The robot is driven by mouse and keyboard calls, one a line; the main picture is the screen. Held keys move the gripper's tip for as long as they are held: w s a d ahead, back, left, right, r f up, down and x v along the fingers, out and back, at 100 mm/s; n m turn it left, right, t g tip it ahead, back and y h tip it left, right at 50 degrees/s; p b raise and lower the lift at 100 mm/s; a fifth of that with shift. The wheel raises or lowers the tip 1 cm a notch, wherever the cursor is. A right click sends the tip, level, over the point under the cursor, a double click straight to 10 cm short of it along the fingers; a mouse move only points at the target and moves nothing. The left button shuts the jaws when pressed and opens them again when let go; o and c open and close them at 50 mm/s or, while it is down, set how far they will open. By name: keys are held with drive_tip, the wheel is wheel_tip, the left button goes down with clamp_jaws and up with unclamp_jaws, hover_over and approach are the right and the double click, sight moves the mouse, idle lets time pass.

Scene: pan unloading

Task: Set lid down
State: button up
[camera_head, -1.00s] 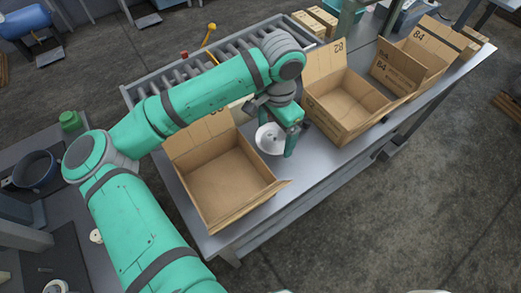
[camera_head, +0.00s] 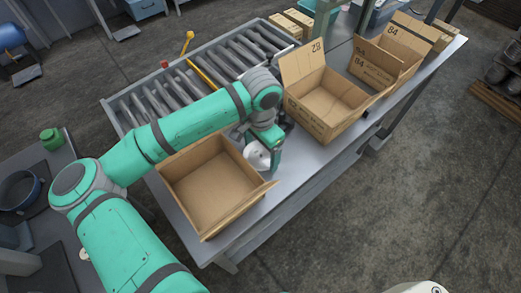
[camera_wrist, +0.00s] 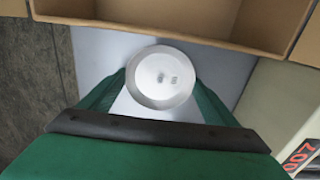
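The lid (camera_head: 255,155) is a round white dish-like piece with a raised rim. In the wrist view the lid (camera_wrist: 162,78) sits between the two green fingers, with two small marks on its face. My gripper (camera_head: 267,152) is shut on it, one finger at each side of the rim. It holds the lid low over the grey metal table (camera_head: 228,240), in the gap between the near open carton (camera_head: 210,185) and the middle carton (camera_head: 325,105). I cannot tell whether the lid touches the table. My wrist partly hides the lid in the head view.
Carton walls stand close on both sides of the gripper; a carton (camera_wrist: 180,15) fills the top of the wrist view. A third carton (camera_head: 390,60) stands farther along the table. A roller conveyor (camera_head: 185,85) runs behind. The table's front strip is narrow.

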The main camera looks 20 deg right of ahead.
drive_tip(key=o, duration=0.4)
